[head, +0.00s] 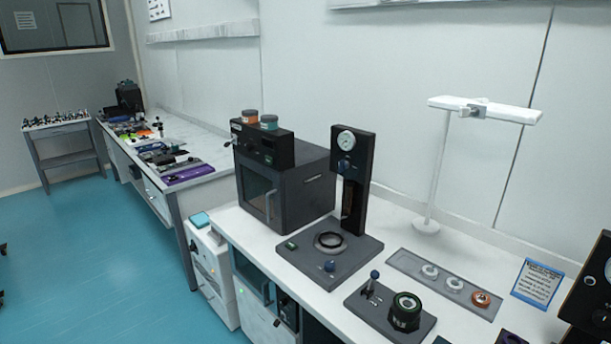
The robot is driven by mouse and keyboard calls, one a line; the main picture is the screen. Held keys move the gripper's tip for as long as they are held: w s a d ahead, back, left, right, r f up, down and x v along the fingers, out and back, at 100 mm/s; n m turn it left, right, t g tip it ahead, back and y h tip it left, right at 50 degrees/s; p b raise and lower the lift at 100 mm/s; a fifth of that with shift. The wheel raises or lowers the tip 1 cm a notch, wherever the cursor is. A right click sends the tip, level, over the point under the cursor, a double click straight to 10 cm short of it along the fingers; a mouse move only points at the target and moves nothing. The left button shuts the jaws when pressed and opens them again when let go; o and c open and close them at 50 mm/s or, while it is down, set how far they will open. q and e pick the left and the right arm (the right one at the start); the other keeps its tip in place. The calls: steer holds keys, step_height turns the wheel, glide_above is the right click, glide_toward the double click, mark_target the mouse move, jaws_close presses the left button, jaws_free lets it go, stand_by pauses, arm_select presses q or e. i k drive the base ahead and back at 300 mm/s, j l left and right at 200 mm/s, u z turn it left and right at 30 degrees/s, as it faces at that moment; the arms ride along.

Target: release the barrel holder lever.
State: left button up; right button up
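A dark base plate (383,322) lies on the white bench at the lower middle right. A lever (373,284) with a blue ball knob stands roughly upright at its left end. A black round holder (405,311) with a ring-shaped top and a pale green band near its base sits on the right part of the plate. This looks like the barrel holder and its lever. I cannot tell from here whether the lever clamps anything.
Behind the plate is a dark press-like stand (345,257) with a gauge. A grey tray (408,262) with several rings lies to the right, near a blue-edged card (538,283) and a white lamp (430,226). A dark oven (287,190) stands left. Blue floor (90,265) is open.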

mark_target(374, 274)
steer(key=i+j+z, duration=0.9)
steer(key=k+j, duration=0.05)
steer(key=k, duration=0.05)
